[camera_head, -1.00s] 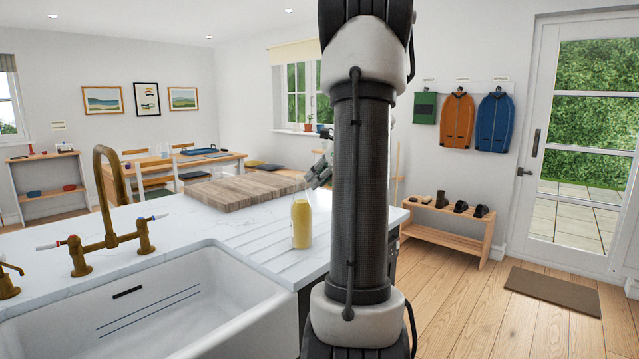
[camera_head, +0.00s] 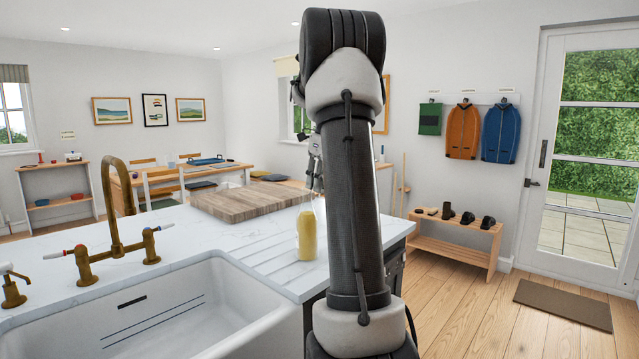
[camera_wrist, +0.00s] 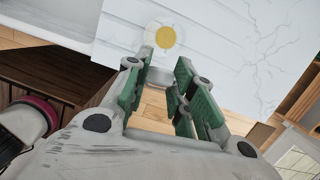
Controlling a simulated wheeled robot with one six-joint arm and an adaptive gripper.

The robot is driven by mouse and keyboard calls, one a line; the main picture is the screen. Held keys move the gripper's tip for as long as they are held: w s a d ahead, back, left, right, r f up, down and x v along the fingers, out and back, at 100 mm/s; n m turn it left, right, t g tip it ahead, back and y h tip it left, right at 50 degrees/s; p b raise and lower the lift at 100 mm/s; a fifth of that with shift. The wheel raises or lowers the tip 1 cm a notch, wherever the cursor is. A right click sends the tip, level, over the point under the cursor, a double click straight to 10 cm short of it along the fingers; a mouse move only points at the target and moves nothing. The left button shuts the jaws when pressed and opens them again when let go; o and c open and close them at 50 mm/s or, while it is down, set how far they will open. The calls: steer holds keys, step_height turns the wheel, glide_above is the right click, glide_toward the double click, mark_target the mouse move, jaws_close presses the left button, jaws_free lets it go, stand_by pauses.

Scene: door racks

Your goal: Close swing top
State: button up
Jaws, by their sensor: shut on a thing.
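A clear bottle (camera_head: 306,238) with yellow contents stands upright on the ribbed drainer part of the white counter, right of the sink. My gripper (camera_head: 316,182) is just above the bottle's top, partly hidden by my arm. In the wrist view, the yellow contents of the bottle (camera_wrist: 165,38) show as a disc beyond the fingertips. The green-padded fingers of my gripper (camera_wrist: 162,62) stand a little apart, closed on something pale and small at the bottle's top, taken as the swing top. Its shape, and whether it is seated, cannot be made out.
A white sink (camera_head: 165,310) with a brass tap (camera_head: 108,215) lies to the left. A wooden board (camera_head: 245,200) lies behind the bottle. The counter's right edge is close to the bottle. A shoe bench (camera_head: 455,240) stands right of my arm.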

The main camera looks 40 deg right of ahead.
steer(key=shift+f, duration=0.1)
stand_by(0.3)
steer(key=o, duration=1.1)
steer(key=shift+c, duration=0.2)
step_height(320, 180, up, 12)
steer(key=s, duration=0.2)
steer(key=shift+d, duration=0.15)
steer(key=shift+s, duration=0.1)
